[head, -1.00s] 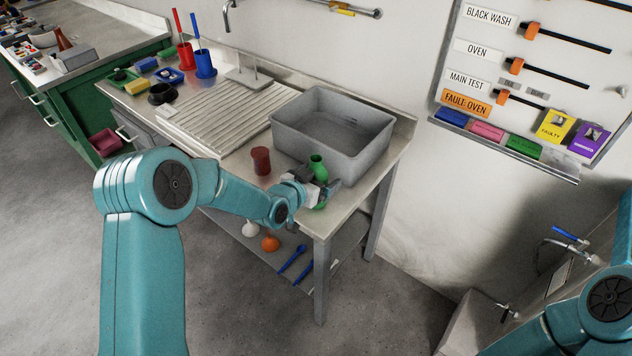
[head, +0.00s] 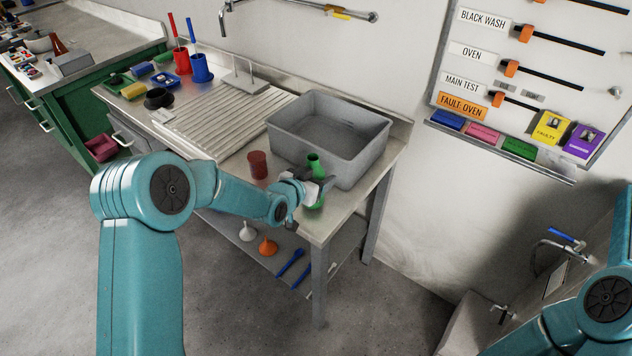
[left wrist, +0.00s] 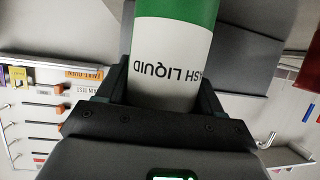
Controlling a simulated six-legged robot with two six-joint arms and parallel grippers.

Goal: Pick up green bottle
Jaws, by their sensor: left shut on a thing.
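The green bottle (head: 314,164) is upright at the front right of the steel counter, just in front of the grey basin. My left gripper (head: 318,188) is shut around its middle. In the left wrist view the bottle (left wrist: 176,60) stands between the two jaws, with a white label reading "...ASH LIQUID" in part. The gripper hides the middle of the bottle in the head view. I cannot tell whether its base touches the counter. My right gripper is not in view; only part of my right arm shows at the lower right.
The grey basin (head: 345,165) stands right behind the bottle. A dark red cup (head: 258,164) is to its left on the counter (head: 335,216). A ribbed drainboard (head: 215,122) lies farther left.

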